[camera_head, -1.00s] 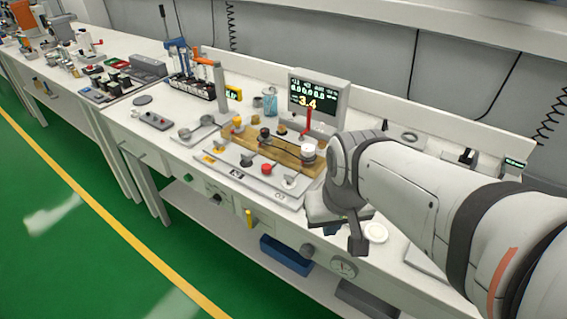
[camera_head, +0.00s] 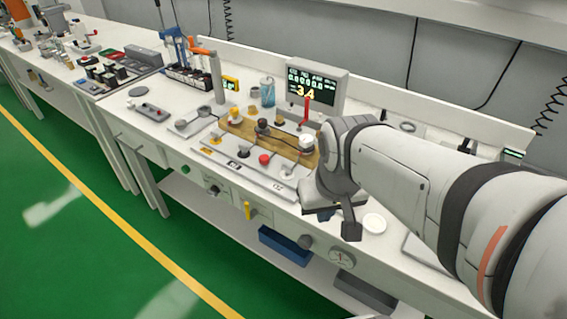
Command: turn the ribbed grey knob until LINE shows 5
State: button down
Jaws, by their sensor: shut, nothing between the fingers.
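A small dark grey round knob (camera_head: 305,242) sits on the front panel of the bench, left of a round white dial gauge (camera_head: 341,257). Its ribs are too small to make out. A grey screen (camera_head: 316,90) at the back of the bench shows a large yellow 3.4 above the red post; the word LINE cannot be read. My gripper (camera_head: 351,231) is at the bench's front edge, pointing down. It is shut and empty, to the right of the knob and above the gauge in the picture, apart from the knob.
A wooden board (camera_head: 240,128) with several fittings lies left of my arm, behind a panel of coloured knobs (camera_head: 235,163). A yellow lever (camera_head: 248,211) sticks out of the bench front. A blue bin (camera_head: 284,245) stands on the lower shelf. Green floor in front is clear.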

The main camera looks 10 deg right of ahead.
aim_at(305, 242)
jog(key=u, duration=1.05)
jog(key=k, duration=0.45)
jog(key=u, duration=0.3)
